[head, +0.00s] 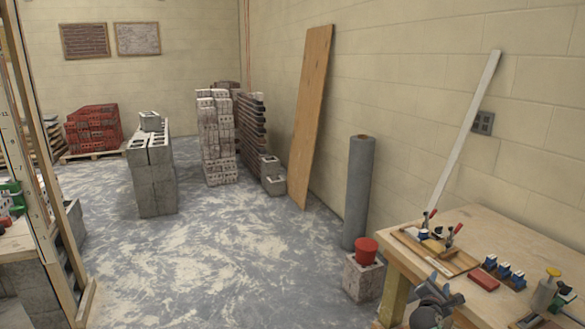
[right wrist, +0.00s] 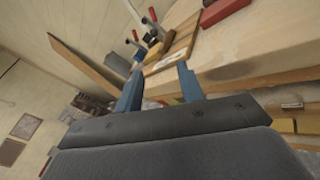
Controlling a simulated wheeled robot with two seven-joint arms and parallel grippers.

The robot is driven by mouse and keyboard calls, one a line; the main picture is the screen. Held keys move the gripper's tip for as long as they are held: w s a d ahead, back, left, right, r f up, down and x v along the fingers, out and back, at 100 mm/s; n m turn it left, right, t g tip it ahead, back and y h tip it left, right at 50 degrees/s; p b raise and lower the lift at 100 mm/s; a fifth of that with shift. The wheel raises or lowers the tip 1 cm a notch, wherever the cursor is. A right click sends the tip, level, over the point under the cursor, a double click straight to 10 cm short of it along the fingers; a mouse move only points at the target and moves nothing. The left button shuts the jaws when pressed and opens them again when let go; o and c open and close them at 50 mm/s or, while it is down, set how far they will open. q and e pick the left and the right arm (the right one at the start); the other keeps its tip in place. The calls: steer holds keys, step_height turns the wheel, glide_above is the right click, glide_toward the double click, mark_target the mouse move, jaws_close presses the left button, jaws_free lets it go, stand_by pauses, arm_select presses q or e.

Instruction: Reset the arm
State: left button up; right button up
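My right gripper (head: 441,290) shows at the bottom of the head view, low beside the front left edge of the wooden workbench (head: 470,225). In the right wrist view its two blue fingers (right wrist: 158,86) stand apart with nothing between them, so it is open and empty. The bench edge lies just beyond the fingertips in that view. My left gripper is in neither view.
On the bench are a wooden jig with red-handled clamps (head: 436,248), a red block (head: 484,280) and blue items (head: 510,272). A red tub (head: 366,251) stands on a concrete block (head: 362,280) left of the bench. The middle floor is clear.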

steer(key=s+a+f+m+g+y, duration=0.4)
steer(key=s+a+f+m, duration=0.2)
steer(key=a+f+m, duration=0.45)
steer(key=s+a+f+m+g+y, duration=0.35)
steer(key=s+a+f+m, duration=0.35)
steer(key=f+m, duration=0.5)
steer(key=s+a+f+n+g+y, duration=0.1)
steer(key=s+a+f+y, duration=0.1)
steer(key=s+a+f, duration=0.5)
steer(key=s+a+f+n+g+y, duration=0.1)
steer(key=s+a+f+g, duration=0.15)
steer(key=s+f, duration=0.75)
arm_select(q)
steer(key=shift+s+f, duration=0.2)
arm_select(e)
steer(key=s+a+f+g, duration=0.1)
steer(key=s+f, duration=0.2)
steer(key=s, duration=0.8)
steer(key=s+a+f+g, duration=0.1)
steer(key=s+f, duration=0.2)
steer(key=s, duration=0.7)
steer(key=shift+s+a, duration=0.25)
steer(key=shift+s, duration=0.15)
